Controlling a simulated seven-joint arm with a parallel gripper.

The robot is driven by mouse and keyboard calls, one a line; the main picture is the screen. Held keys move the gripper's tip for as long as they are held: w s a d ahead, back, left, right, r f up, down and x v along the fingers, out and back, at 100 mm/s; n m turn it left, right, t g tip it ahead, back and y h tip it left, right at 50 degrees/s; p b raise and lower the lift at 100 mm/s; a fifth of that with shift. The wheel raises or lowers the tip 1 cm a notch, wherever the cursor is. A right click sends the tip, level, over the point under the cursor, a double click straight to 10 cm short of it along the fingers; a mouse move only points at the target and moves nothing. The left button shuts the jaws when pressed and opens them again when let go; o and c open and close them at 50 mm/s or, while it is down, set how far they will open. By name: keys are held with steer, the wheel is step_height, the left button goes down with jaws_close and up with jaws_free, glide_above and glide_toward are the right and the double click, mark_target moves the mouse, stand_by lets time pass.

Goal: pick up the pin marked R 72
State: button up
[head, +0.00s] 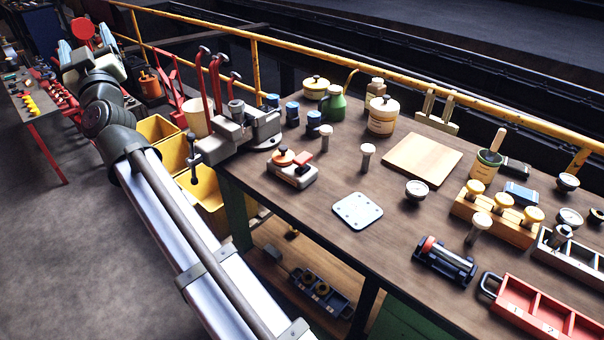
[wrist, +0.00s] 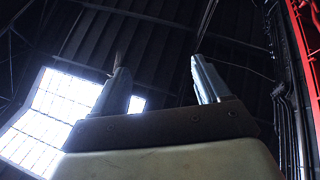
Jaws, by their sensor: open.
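Several pins with round pale heads are on the workbench (head: 320,205) in the head view. Two stand loose at the middle, a left pin (head: 326,137) and a right pin (head: 367,157). Another pin (head: 479,226) stands in front of a wooden block (head: 517,228), which holds more pins with yellowish heads, one of them at its left end (head: 474,190). No marking is readable at this size, so I cannot tell which pin is R 72. My gripper (wrist: 161,75) shows in the wrist view with its two fingers apart and nothing between them, pointing up at the roof, away from the bench.
A vice (head: 240,130) sits at the bench's left end. A red-handled clamp (head: 292,168), a pale plate (head: 357,211), a board (head: 422,158), gauges, a dark roller (head: 445,260) and a red tray (head: 540,309) crowd the top. A yellow rail (head: 350,75) runs behind.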

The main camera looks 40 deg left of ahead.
steer(key=w+d+f+m+g+h, duration=0.1)
steer(key=w+d+f+m+h, duration=0.25)
steer(key=w, duration=0.65)
steer(key=w+d+f+m+g+h, duration=0.15)
steer(key=w+d+f, duration=0.35)
steer(key=w, duration=0.5)
steer(key=w+d+f+m+g+h, duration=0.1)
steer(key=w+d+f+m+h, duration=0.3)
steer(key=w, duration=0.6)
steer(key=w+d+f+m+h, duration=0.2)
steer(key=w+d+f+m, duration=0.2)
steer(key=w+d, duration=0.6)
steer(key=m+g+h, duration=0.3)
steer(key=m+h, duration=0.8)
steer(key=m, duration=1)
glide_toward(485, 218)
steer(key=shift+w+f, duration=0.1)
steer(key=shift+f, duration=0.05)
step_height(485, 218, down, 8)
steer(key=shift+a+r, duration=0.1)
steer(key=shift+r, duration=0.1)
steer(key=shift+f, duration=0.6)
steer(key=shift+s+a+f, duration=0.1)
steer(key=shift+s+f, duration=0.1)
steer(key=shift+f, duration=0.8)
steer(key=shift+s+a+f, duration=0.1)
steer(key=shift+s+f, duration=0.1)
steer(key=shift+f, duration=0.85)
